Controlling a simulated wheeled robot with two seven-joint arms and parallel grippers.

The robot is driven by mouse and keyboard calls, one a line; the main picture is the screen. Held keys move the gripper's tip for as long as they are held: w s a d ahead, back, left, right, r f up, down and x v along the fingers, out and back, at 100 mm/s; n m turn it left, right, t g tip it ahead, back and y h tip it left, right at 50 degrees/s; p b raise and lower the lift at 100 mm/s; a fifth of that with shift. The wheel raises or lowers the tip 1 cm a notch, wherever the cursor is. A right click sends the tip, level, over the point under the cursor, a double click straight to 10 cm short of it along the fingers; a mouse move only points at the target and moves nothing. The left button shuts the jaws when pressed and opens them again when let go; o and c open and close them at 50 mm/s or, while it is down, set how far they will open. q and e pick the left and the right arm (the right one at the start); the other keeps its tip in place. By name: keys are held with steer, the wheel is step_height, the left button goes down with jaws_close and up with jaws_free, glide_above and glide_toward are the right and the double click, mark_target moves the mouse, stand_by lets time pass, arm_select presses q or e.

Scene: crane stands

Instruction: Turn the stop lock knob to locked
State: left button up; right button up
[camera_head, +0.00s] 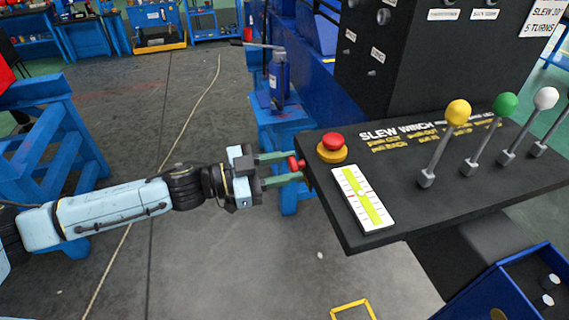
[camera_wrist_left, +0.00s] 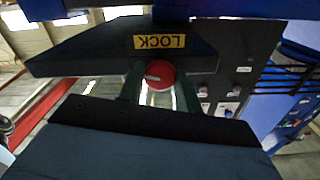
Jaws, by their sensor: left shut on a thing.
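The stop lock knob (camera_head: 293,163) is a small red knob on the left side of the black control panel (camera_head: 400,212). It also shows in the left wrist view (camera_wrist_left: 160,74) as a red disc with a pale mark across its face, beside a yellow label reading LOCK (camera_wrist_left: 159,42). My left gripper (camera_head: 284,169) reaches in from the left, its two green fingers on either side of the knob and shut on it. My right gripper is not in view.
A red mushroom button (camera_head: 332,140) on a yellow base and a white-and-yellow level gauge (camera_head: 362,198) sit on the panel top near my left gripper. Levers with yellow (camera_head: 458,113), green (camera_head: 506,104) and white knobs stand to the right. A blue stand (camera_head: 285,135) is behind the gripper.

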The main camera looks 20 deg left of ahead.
arm_select(q)
steer(key=m, duration=0.3)
steer(key=shift+m+p, duration=0.3)
steer(key=shift+p, duration=0.05)
steer(key=m, duration=0.3)
steer(key=shift+m, duration=0.3)
steer(key=m, duration=0.3)
steer(key=shift+m, duration=0.4)
steer(key=shift+m+b, duration=0.5)
steer(key=shift+m, duration=1.4)
steer(key=o, duration=1)
steer(key=shift+a, duration=0.15)
